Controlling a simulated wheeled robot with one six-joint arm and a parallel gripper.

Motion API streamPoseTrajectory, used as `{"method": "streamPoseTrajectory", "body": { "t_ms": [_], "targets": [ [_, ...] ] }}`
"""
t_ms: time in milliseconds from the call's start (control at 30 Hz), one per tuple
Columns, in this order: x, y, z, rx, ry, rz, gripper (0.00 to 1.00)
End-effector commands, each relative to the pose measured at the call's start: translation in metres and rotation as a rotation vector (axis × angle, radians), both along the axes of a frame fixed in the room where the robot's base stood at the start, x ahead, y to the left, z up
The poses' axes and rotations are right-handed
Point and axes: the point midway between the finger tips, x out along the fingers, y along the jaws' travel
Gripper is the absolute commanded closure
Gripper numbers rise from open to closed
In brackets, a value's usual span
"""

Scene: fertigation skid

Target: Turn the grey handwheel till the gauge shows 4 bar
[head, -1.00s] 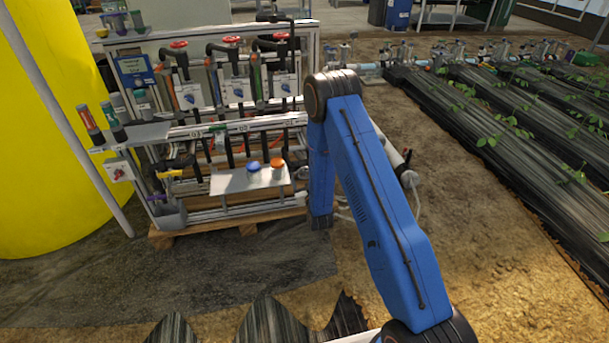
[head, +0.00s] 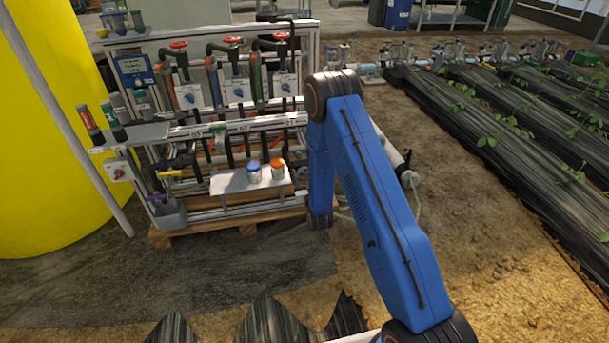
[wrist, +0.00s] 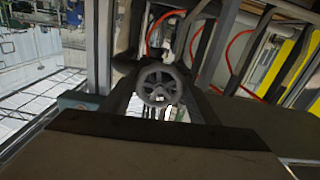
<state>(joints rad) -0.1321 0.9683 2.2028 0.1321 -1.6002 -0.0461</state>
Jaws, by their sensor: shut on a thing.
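The grey handwheel (wrist: 160,86) is a small spoked wheel in the middle of the wrist view. My gripper (wrist: 160,98) has its two dark fingers on either side of the wheel and is shut on it. In the head view my blue arm reaches to the right end of the skid and hides the gripper and the handwheel. I cannot make out a gauge face or needle in either view.
The pipe skid (head: 232,125) has several red-handled valves (head: 179,44). A small shelf (head: 230,183) holds a blue-capped jar (head: 254,172) and an orange-capped jar (head: 277,169). A yellow tank (head: 45,190) stands left. Red hoses (wrist: 235,45) run near the wheel.

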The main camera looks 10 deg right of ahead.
Motion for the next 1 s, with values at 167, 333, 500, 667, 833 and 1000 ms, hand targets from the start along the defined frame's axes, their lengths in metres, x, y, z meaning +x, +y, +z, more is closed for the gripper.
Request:
{"method": "streamPoseTrajectory", "body": {
  "t_ms": [167, 333, 500, 667, 833, 1000],
  "targets": [
    [-0.0003, 0.0002, -0.0001, 0.129, 0.000, 0.000, 0.68],
    [-0.0003, 0.0004, -0.0001, 0.251, 0.000, 0.000, 0.68],
    [-0.0004, 0.0005, -0.0001, 0.351, 0.000, 0.000, 0.68],
    [-0.0004, 0.0005, -0.0001, 0.414, 0.001, 0.000, 0.68],
    [-0.0004, 0.0006, -0.0001, 0.449, 0.001, 0.000, 0.68],
    [-0.0005, 0.0005, -0.0002, 0.459, 0.001, 0.000, 0.68]
  ]
}}
